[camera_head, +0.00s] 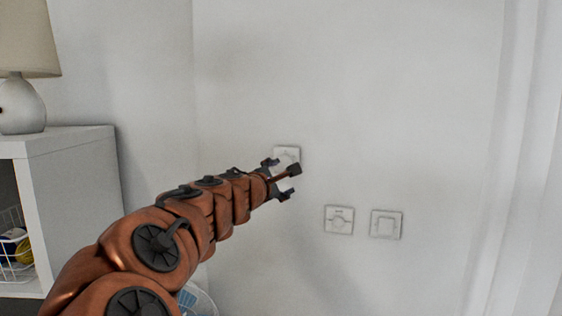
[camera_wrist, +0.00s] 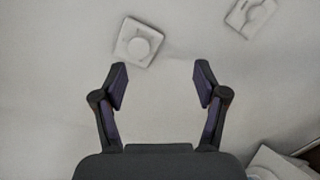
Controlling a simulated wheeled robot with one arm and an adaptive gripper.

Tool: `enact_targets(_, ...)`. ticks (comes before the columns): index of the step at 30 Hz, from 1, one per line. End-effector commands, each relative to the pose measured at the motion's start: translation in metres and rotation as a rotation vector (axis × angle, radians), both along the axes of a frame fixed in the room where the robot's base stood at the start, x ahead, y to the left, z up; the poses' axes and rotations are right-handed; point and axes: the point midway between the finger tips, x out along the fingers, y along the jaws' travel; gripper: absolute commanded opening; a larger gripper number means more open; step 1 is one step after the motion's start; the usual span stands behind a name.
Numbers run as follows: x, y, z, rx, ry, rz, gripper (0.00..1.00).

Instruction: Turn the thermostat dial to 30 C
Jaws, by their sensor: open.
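Three small white square plates are on the pale wall in the head view. One plate (camera_head: 286,152) is partly hidden behind my gripper (camera_head: 278,178). A lower plate (camera_head: 339,220) has a round dial and a small dark mark above it. I cannot tell for certain which is the thermostat, and no scale is readable. In the wrist view, a plate with a round knob (camera_wrist: 138,42) lies just beyond the left fingertip. My gripper is open and empty there too (camera_wrist: 161,68), with bare wall between its fingers. I see no clear contact with any plate.
A square-buttoned plate (camera_head: 386,224) is right of the dial plate. Another plate (camera_wrist: 250,14) is cut off at the wrist view's top right. A white cabinet (camera_head: 80,190) with a lamp (camera_head: 22,104) stands left. A pale curtain (camera_head: 530,150) hangs right.

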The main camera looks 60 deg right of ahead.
Motion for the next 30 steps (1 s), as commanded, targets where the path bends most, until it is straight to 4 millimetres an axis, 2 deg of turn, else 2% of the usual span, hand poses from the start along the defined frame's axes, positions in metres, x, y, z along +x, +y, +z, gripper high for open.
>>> enact_targets(1, 0.007, -0.012, 0.007, -0.042, 0.082, 0.014, 0.72)
enact_targets(4, 0.025, -0.027, 0.013, -0.108, 0.232, 0.059, 0.72)
enact_targets(10, 0.046, -0.045, 0.009, -0.167, 0.425, 0.117, 0.72)
enact_targets(17, 0.055, -0.056, 0.006, -0.178, 0.474, 0.134, 0.72)
enact_targets(30, 0.069, -0.107, 0.007, -0.176, 0.469, 0.133, 0.72)
